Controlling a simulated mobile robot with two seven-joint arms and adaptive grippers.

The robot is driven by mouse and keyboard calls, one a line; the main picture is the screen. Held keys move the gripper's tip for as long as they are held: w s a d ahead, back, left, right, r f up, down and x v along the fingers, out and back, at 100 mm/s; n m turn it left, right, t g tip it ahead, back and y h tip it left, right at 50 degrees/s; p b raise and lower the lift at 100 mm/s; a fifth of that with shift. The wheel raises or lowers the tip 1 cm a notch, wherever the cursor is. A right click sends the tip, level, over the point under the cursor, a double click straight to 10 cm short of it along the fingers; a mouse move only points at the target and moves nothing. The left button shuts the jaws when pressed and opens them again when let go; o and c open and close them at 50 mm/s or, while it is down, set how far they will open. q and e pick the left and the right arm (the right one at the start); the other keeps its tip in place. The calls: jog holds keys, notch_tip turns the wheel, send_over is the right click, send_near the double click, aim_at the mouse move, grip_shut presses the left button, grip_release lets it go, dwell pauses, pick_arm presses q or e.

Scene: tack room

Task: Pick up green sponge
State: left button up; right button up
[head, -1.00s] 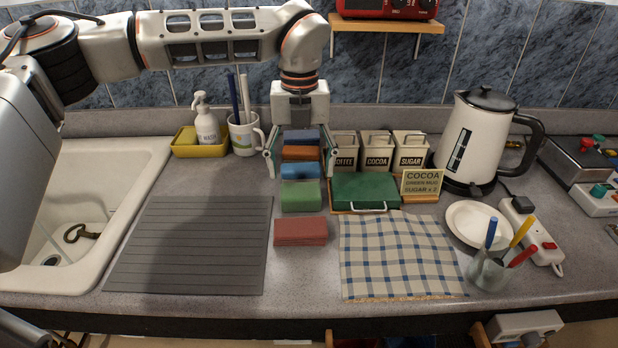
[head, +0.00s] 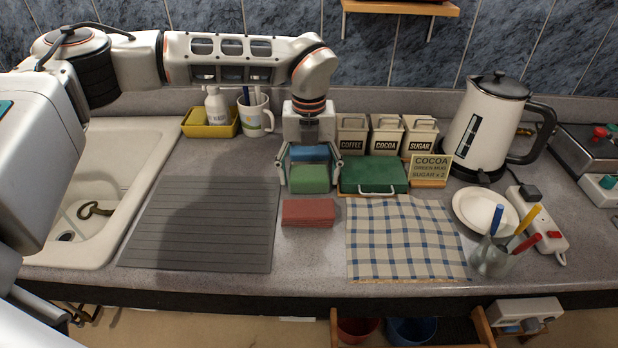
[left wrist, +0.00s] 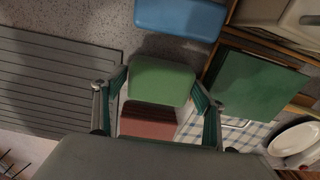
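The green sponge (head: 309,179) lies on the counter between a blue sponge (head: 309,153) behind it and a red sponge (head: 307,212) in front. My left gripper (head: 310,184) points down over it, fingers spread to either side. In the left wrist view the green sponge (left wrist: 161,81) sits between the open fingers of the left gripper (left wrist: 160,98), with a gap at each side. The blue sponge (left wrist: 180,17) and red sponge (left wrist: 148,120) show there too. My right gripper is not in view.
A green case (head: 373,176) with a handle stands close to the right of the left gripper. Canisters (head: 386,136) stand behind it. A grey ribbed mat (head: 205,225) lies left, beside the sink (head: 110,165). A checked cloth (head: 405,240) and a kettle (head: 487,125) are to the right.

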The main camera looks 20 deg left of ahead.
pick_arm(q)
jog(key=c, duration=0.5)
jog(key=shift+r, duration=0.15)
